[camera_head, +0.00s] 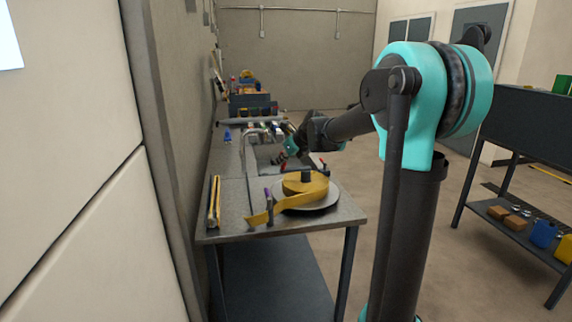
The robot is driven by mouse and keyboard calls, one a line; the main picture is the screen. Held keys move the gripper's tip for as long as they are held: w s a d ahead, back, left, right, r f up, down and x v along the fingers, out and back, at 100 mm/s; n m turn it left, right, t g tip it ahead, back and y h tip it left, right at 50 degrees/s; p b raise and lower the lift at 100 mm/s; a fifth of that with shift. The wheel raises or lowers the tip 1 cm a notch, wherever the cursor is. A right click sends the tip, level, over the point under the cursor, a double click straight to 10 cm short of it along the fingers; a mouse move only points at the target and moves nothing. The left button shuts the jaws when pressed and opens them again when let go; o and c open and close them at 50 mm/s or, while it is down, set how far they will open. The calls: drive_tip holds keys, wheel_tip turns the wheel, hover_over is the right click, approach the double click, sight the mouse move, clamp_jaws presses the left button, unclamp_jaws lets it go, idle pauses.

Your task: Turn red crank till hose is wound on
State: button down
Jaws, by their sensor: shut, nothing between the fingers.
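A yellow hose (306,183) lies coiled on a grey round reel plate (328,198) near the front of the workbench. Its loose end (259,218) runs out to the front left, past an upright post with a purple top (268,194). My gripper (283,162) is small in view, behind the reel and above the bench, apart from the coil. It looks shut and empty. A small red part (323,164) shows just behind the reel on the right. I cannot tell whether it is the crank's handle, or whether my gripper touches any red part.
The grey workbench (222,215) runs back along the left wall. Long wooden-looking sticks (213,203) lie at its left front. A bent metal pipe (249,160) stands behind the reel. Bins and tools fill the far end.

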drive_tip(key=w+m+t+h, duration=0.1)
drive_tip(key=w+m+h, duration=0.1)
drive_tip(key=w, duration=0.5)
drive_tip(key=shift+w+a+m, duration=0.25)
drive_tip(key=shift+a+m, duration=0.05)
drive_tip(key=shift+m, duration=0.2)
idle(0.5)
